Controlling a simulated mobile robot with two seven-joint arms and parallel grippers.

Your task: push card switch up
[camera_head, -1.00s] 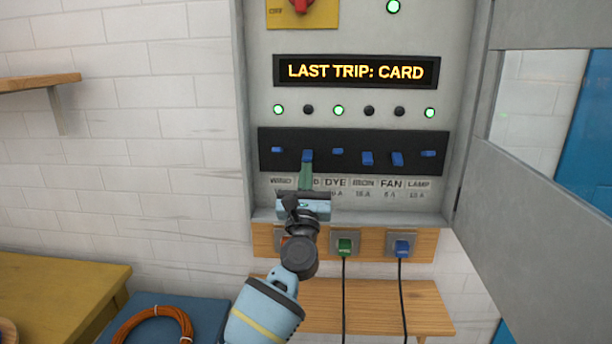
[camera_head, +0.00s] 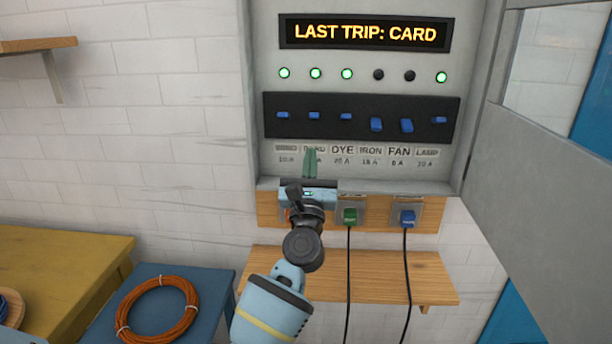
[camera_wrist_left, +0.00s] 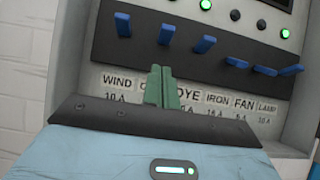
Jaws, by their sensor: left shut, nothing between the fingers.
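The blue card switch (camera_head: 314,115) is second from the left on the black switch strip (camera_head: 345,138), level with the raised wind and dye switches. The lamp (camera_head: 315,73) above it glows green. It also shows in the left wrist view (camera_wrist_left: 166,34). My left gripper (camera_head: 310,154) is shut and empty. Its green fingers point up over the card label, below the strip and apart from the switch. They also show in the left wrist view (camera_wrist_left: 162,86), partly hiding the card label. My right gripper is not in view.
The iron switch (camera_head: 376,125) and fan switch (camera_head: 406,126) sit lower, with dark lamps. The display (camera_head: 365,33) reads "LAST TRIP: CARD". An open cabinet door (camera_head: 540,160) stands at right. Plugs (camera_head: 350,215) and a wooden shelf (camera_head: 400,275) are below.

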